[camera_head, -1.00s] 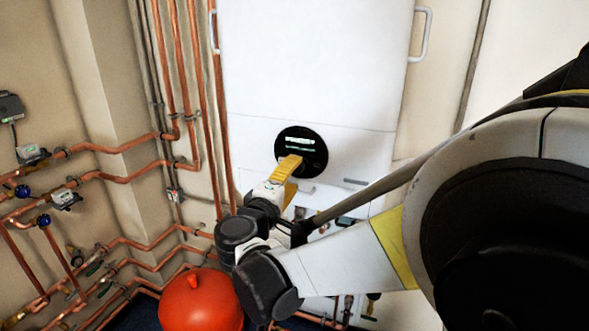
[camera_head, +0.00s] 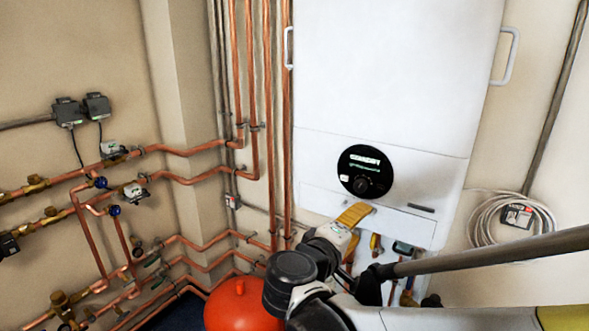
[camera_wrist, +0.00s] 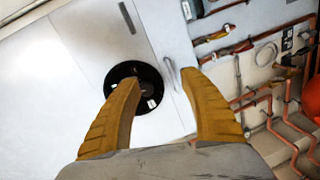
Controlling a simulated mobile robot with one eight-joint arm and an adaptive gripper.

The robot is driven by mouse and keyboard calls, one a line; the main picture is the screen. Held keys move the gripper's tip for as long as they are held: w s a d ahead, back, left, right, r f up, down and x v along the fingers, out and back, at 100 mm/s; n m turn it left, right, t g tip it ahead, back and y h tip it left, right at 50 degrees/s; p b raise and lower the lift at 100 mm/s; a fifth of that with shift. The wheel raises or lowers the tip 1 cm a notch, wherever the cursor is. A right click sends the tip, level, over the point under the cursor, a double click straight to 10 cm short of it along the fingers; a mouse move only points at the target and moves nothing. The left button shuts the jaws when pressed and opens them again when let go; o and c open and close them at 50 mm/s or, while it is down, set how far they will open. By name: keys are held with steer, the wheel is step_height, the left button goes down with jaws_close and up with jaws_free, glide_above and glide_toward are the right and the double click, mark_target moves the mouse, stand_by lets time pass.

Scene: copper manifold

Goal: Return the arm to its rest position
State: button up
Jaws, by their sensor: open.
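My gripper (camera_head: 355,213) shows in the head view as yellow fingers in front of the lower part of the white boiler (camera_head: 390,70), below its round black control panel (camera_head: 364,172). In the wrist view my gripper (camera_wrist: 160,80) has its two yellow fingers spread apart with nothing between them. The black panel (camera_wrist: 150,72) lies beyond the fingers, partly covered by the left one. The fingers look apart from the boiler front, but the exact gap is hard to tell.
A red tank (camera_head: 243,305) stands below, close beside my arm. Copper pipes (camera_head: 190,178) with valves and meters run along the left wall. A coiled cable (camera_head: 490,220) hangs right of the boiler.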

steer(key=s+d+f+m+g+y+b, duration=0.2)
steer(key=s+d+f+m+g, duration=0.1)
steer(key=s+d+f, duration=0.35)
steer(key=s+a+f+m+g+y+b, duration=0.1)
steer(key=s+a+f+m+y, duration=0.1)
steer(key=s+f+y, duration=0.2)
steer(key=s+a+f+m+g+y+b, duration=0.1)
steer(key=s+f+m+y+b, duration=0.1)
steer(key=s+f, duration=0.3)
steer(key=s+m+y, duration=0.1)
steer(key=s, duration=0.2)
steer(key=shift+s+a+f+y, duration=0.3)
steer(key=shift+s+a+y, duration=0.05)
steer(key=shift+s+y, duration=0.05)
